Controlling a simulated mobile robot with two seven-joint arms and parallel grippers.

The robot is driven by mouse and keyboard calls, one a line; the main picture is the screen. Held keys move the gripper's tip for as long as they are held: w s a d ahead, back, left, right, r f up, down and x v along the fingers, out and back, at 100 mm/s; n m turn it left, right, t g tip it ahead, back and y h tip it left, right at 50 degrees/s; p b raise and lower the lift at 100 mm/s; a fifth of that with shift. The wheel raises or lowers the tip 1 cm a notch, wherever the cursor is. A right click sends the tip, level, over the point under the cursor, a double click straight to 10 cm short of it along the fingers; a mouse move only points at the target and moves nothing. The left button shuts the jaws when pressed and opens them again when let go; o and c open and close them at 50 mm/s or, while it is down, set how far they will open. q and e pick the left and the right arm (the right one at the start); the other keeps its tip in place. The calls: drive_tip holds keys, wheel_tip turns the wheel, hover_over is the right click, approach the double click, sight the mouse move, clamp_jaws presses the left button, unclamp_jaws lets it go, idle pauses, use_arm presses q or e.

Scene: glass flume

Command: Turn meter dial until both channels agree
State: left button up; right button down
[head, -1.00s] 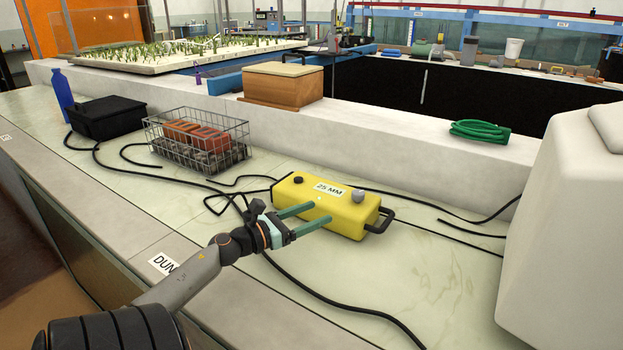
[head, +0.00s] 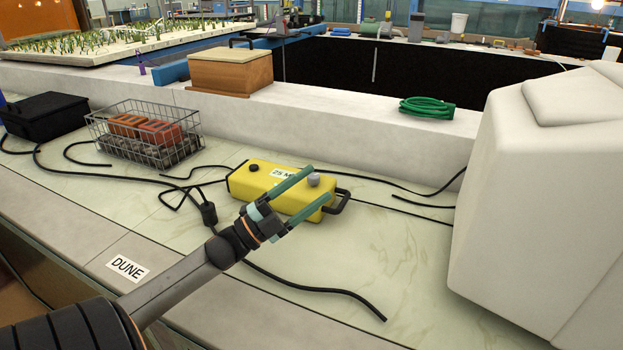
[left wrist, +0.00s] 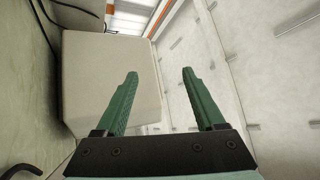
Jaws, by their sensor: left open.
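The yellow meter box (head: 262,183) lies on the pale bench top, with a "25 MM" label partly covered by my gripper. It has a dark knob (head: 253,167) at its left end, a grey knob (head: 313,180) near its right end and a black handle (head: 339,202). My left gripper (head: 321,188) is open and empty, its green fingers in front of the box in the head view; I cannot tell whether they touch it. In the left wrist view the fingers (left wrist: 158,80) are spread with nothing between them, and the meter is not visible. My right gripper is not in view.
Black cables (head: 330,289) run over the bench around the meter. A wire basket (head: 150,150) with orange bricks stands behind left. A large white block (head: 540,200) fills the right side. A green hose coil (head: 427,108) lies on the ledge. The front bench centre is mostly clear.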

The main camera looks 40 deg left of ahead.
sight(313, 182)
use_arm(q)
wheel_tip(313, 182, up, 5)
drive_tip(key=n+t+y+p, duration=0.1)
drive_tip(key=n+t+y, duration=0.45)
drive_tip(key=n, duration=1.65)
drive_tip(key=a+f+m+g+y, duration=0.1)
drive_tip(key=f+m+g+y, duration=0.3)
drive_tip(key=m, duration=0.7)
drive_tip(key=w+a+f+m+g+y+p, duration=0.1)
drive_tip(key=f+m+g+y, duration=0.3)
drive_tip(key=m, duration=0.7)
drive_tip(key=a+f+m+g+y+p, duration=0.1)
drive_tip(key=f+m+g+y, duration=0.3)
drive_tip(key=m, duration=0.6)
drive_tip(key=shift+w+a+f+m+y, duration=0.2)
drive_tip(key=shift+f, duration=0.25)
drive_tip(key=shift+w+a+f+m+y, duration=0.15)
drive_tip(key=shift+a+f+m, duration=0.05)
drive_tip(key=shift+f, duration=0.25)
drive_tip(key=b+x, duration=0.1)
drive_tip(key=x, duration=0.9)
drive_tip(key=shift+w+a, duration=0.15)
drive_tip(key=shift+w, duration=0.2)
drive_tip(key=shift+w+a, duration=0.3)
drive_tip(key=shift+w, duration=0.2)
drive_tip(key=shift+w+a, duration=0.1)
drive_tip(key=shift+w, duration=0.1)
